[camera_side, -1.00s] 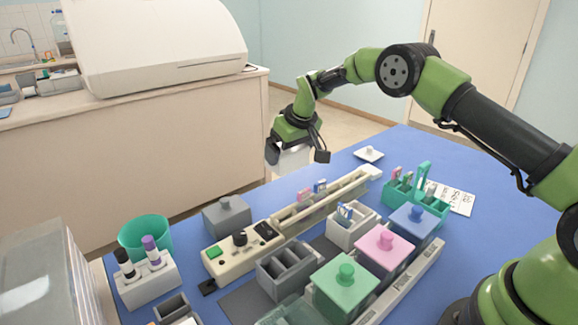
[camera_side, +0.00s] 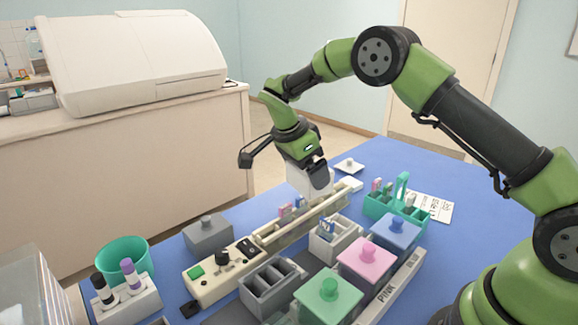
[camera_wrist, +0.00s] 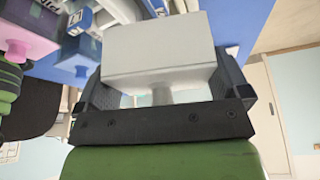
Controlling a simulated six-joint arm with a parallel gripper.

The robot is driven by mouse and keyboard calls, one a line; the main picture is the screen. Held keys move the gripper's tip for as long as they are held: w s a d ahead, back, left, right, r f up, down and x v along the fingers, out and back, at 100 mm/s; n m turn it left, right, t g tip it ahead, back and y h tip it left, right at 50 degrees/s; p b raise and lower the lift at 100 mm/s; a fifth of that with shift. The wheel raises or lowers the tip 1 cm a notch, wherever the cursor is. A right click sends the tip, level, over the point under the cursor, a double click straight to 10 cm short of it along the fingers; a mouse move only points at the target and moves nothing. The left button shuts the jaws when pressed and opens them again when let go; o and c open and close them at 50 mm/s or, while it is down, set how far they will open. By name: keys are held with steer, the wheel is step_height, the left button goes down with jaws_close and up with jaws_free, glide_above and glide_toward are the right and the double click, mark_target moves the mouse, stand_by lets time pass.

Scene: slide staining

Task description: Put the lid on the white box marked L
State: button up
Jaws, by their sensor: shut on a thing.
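My gripper (camera_wrist: 165,97) is shut on a white block-shaped lid (camera_wrist: 157,52) with a short stem facing the palm. In the side view this white lid (camera_side: 300,180) shows partly behind the gripper (camera_side: 312,175), held over the back of the blue table near the far end of the long slide trough. A white open box (camera_side: 322,246) with slides in it stands in the middle. I cannot read an L on any box. A small flat white piece with a knob (camera_side: 348,166) lies at the back of the table.
A teal slide rack (camera_side: 405,205) stands at right, a control unit (camera_side: 222,270) at left. The back right of the table is fairly clear.

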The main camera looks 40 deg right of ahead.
steer(key=s+r+m+g+y, duration=0.35)
steer(key=s+m, duration=0.45)
steer(key=m, duration=0.7)
step_height(320, 180, down, 9)
steer(key=shift+w+d+f+y, duration=0.15)
steer(key=shift+w+y, duration=0.1)
steer(key=shift+y, duration=0.2)
steer(key=shift+f, duration=0.2)
stand_by(0.4)
steer(key=o, duration=0.5)
steer(key=shift+o, duration=0.2)
steer(key=v, duration=0.9)
steer(key=shift+r, duration=0.3)
steer(key=shift+w+r, duration=0.1)
steer(key=shift+r, duration=0.05)
